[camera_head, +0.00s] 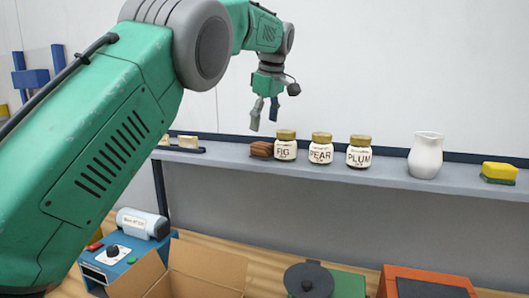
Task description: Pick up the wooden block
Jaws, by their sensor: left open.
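The wooden block (262,149) is small and brown and lies on the grey shelf (308,173), just left of the jar labelled FIG (285,146). My left gripper (264,115) points down above the block, with its two fingers apart and nothing between them. There is a visible gap between the fingertips and the block in the picture. My right gripper is not in view.
Right of the FIG jar stand the PEAR jar (321,149), the PLUM jar (359,152), a white pitcher (426,155) and a yellow-green sponge (499,172). Below are an open cardboard box (207,265), a blue device (119,257) and a dark round-lidded item (309,280).

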